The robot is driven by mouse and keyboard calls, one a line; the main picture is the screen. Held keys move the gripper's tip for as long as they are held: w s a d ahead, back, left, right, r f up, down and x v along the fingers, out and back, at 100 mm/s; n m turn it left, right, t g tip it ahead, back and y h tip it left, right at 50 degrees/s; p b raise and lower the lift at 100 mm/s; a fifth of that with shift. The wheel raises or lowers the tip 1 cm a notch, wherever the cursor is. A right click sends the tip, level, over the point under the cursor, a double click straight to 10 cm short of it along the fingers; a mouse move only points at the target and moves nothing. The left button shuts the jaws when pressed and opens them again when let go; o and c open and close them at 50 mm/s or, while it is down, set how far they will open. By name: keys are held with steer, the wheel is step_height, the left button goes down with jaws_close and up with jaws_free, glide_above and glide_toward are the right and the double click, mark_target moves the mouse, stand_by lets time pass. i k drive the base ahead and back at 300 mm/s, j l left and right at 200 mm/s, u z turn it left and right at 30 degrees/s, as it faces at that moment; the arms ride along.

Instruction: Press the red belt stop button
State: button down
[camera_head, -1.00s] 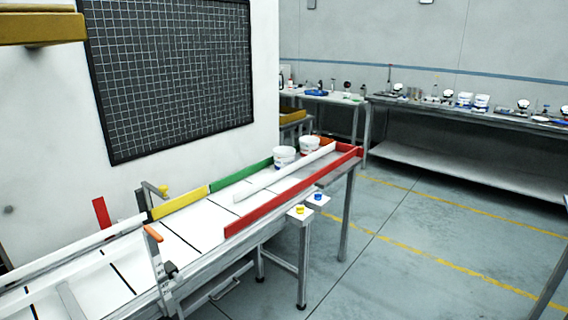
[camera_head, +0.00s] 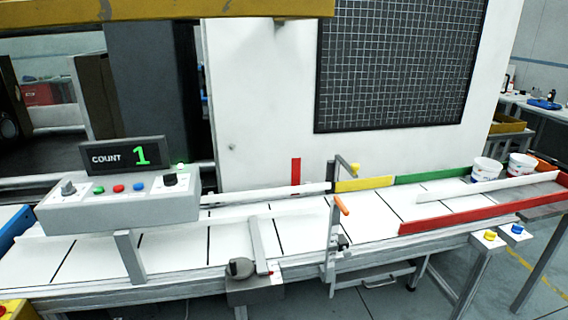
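A small red button (camera_head: 118,188) sits on the sloped front of a grey control box (camera_head: 150,207) at the left of the head view. It is between a green button (camera_head: 99,190) and a blue button (camera_head: 138,187). No label can be read on it. The box stands on a post above the white belt (camera_head: 180,250). My gripper is not in view.
A "COUNT 1" display (camera_head: 122,156) stands behind the buttons, and dark knobs flank them. A yellow box (camera_head: 14,311) is cut off at the lower left. Posts, a red rail (camera_head: 470,215) and white cups (camera_head: 486,170) line the belt.

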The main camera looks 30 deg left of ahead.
mark_target(119, 187)
steer(key=u, duration=2.35)
